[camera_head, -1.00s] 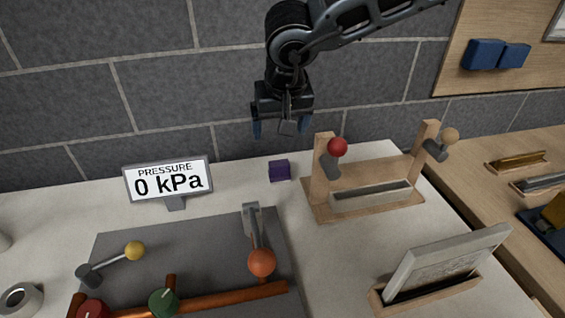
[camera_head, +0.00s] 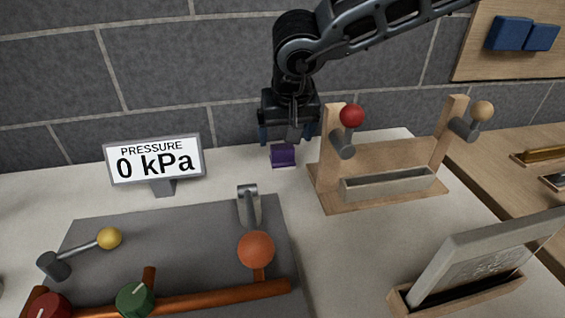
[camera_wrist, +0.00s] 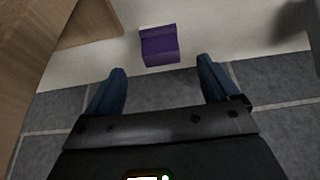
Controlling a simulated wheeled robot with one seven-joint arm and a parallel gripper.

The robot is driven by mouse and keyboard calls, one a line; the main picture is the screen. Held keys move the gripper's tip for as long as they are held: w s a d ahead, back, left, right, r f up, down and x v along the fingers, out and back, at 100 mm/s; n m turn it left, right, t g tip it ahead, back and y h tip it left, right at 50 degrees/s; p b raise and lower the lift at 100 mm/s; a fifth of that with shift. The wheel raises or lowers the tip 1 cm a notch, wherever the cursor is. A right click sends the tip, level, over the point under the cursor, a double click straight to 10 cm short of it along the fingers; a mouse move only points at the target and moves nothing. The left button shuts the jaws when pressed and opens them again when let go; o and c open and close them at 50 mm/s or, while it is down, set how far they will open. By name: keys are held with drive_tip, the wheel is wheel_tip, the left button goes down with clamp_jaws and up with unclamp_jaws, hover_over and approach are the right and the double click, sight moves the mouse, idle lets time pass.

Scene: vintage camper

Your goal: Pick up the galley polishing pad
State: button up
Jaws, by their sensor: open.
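The polishing pad appears to be the small purple block (camera_head: 283,155) on the white counter near the wall, left of the wooden lever stand. In the wrist view the purple block (camera_wrist: 159,46) lies ahead of the fingers, between their lines and apart from both. My gripper (camera_head: 289,136) points down above and behind the block, close to the wall. Its blue fingertips (camera_wrist: 164,75) are spread wide with nothing between them.
The wooden stand (camera_head: 325,200) with red and tan knobbed levers is close on the right. A pressure display (camera_head: 155,162) reading 0 kPa stands left. A grey panel (camera_head: 190,225) with levers and valves lies in front. Bare counter surrounds the block's front.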

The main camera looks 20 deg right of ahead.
sight(283, 147)
drive_tip(key=p+x, duration=0.1)
drive_tip(key=x, duration=0.6)
drive_tip(key=shift+w+f, duration=0.2)
drive_tip(key=shift+f, duration=0.05)
drive_tip(key=c, duration=1.1)
drive_tip(key=shift+c, duration=0.2)
wheel_tip(283, 147, up, 10)
drive_tip(key=shift+b, duration=0.3)
